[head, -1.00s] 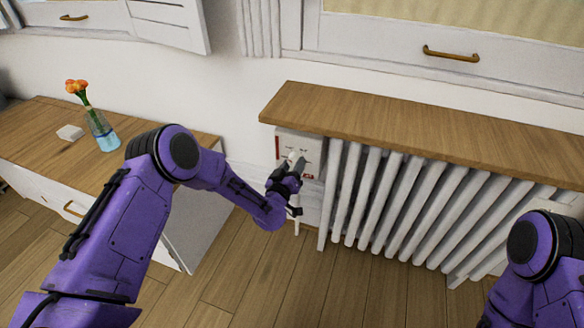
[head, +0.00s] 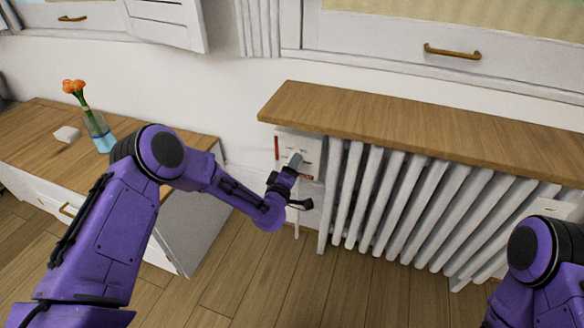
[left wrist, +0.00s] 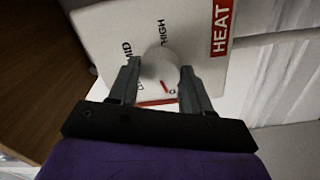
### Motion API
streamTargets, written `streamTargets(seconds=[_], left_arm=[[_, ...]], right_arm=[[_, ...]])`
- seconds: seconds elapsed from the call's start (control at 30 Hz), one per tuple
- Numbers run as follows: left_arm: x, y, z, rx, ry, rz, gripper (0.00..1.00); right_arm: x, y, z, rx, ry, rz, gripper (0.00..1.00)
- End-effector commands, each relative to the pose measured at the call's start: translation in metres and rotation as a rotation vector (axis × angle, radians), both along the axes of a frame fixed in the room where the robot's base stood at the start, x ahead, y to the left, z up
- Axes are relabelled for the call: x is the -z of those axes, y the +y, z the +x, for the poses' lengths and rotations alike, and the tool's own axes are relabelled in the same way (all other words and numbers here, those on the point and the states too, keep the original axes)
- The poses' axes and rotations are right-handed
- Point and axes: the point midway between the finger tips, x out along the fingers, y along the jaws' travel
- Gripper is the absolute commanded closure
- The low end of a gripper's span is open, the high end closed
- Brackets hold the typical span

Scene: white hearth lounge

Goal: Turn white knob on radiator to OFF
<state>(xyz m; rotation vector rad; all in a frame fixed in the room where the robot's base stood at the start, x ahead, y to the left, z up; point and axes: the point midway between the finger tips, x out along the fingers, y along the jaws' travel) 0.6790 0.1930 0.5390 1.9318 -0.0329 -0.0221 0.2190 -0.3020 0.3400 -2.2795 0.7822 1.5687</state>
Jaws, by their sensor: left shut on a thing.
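The white control panel (head: 285,141) is on the wall at the radiator's left end, under the wooden shelf. In the left wrist view its plate (left wrist: 110,22) reads MID, HIGH and a red HEAT label (left wrist: 221,27). The round white knob (left wrist: 160,64) has a short red mark on its lower edge, pointing toward a partly hidden label starting with "O". My left gripper (head: 294,160) is at the panel. In the wrist view its fingers (left wrist: 160,76) are on both sides of the knob, gripping it. In the head view the gripper hides the knob. My right gripper is out of view.
The white ribbed radiator (head: 402,205) stands right of the panel, below a wooden shelf (head: 420,130). A wooden-topped cabinet (head: 35,125) at left bears a vase with orange flowers (head: 99,132). The floor between cabinet and radiator is clear.

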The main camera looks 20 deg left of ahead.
Motion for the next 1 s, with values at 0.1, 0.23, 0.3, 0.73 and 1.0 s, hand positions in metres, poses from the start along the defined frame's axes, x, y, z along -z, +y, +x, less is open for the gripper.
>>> streamTargets(seconds=[0.1,0.23,0.3,0.73,1.0], left_arm=[[0.0019,-0.0003,-0.0010,0.002,0.005,-0.019,0.82],[0.0018,-0.0005,-0.0011,0.002,0.005,-0.028,0.82],[0.0018,-0.0005,-0.0011,0.001,0.006,-0.029,0.82],[0.0013,-0.0005,-0.0007,0.001,0.004,-0.028,0.26],[-0.0001,-0.0006,-0.0066,0.003,0.004,-0.027,0.26]], right_arm=[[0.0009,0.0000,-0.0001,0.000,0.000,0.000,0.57],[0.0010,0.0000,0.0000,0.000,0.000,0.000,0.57],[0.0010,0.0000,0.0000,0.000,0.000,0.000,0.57],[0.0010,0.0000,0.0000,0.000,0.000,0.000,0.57],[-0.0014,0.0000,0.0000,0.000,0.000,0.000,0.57]])
